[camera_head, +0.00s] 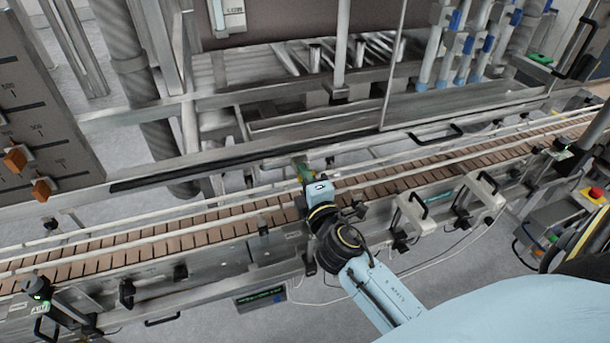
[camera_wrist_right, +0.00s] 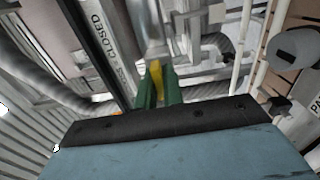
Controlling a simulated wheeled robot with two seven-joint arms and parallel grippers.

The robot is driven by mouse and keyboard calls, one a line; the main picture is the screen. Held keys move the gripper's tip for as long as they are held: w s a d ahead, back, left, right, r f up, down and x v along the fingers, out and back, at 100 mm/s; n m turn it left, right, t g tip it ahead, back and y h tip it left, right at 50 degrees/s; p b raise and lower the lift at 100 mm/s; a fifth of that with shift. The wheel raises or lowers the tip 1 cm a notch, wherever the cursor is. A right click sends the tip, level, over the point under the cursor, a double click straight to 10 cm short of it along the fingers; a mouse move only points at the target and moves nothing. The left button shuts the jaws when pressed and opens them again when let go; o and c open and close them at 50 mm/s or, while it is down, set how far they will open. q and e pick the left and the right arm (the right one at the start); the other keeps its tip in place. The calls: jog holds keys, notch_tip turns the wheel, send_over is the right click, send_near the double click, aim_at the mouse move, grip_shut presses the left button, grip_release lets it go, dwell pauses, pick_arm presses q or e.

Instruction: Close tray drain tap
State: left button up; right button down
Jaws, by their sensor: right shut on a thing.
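My right gripper (camera_head: 305,174) reaches over the conveyor to the near side of the filler's long metal tray (camera_head: 330,125). In the right wrist view its two green fingers (camera_wrist_right: 158,88) are shut on a narrow yellow piece, which looks like the drain tap's handle (camera_wrist_right: 156,72). The tap's body and valve are mostly hidden behind my gripper and the tray edge, so I cannot tell how far the handle is turned. My left gripper is not in view.
The slatted conveyor (camera_head: 150,240) with its pale guide rails runs under my right wrist. Metal brackets (camera_head: 415,213) stand along its near side.

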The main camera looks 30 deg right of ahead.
jog(key=c, duration=1.5)
grip_release()
jog(key=b+v, duration=0.3)
jog(key=v, duration=1)
jog(key=shift+s+b, duration=0.2)
jog(key=shift+b, duration=0.15)
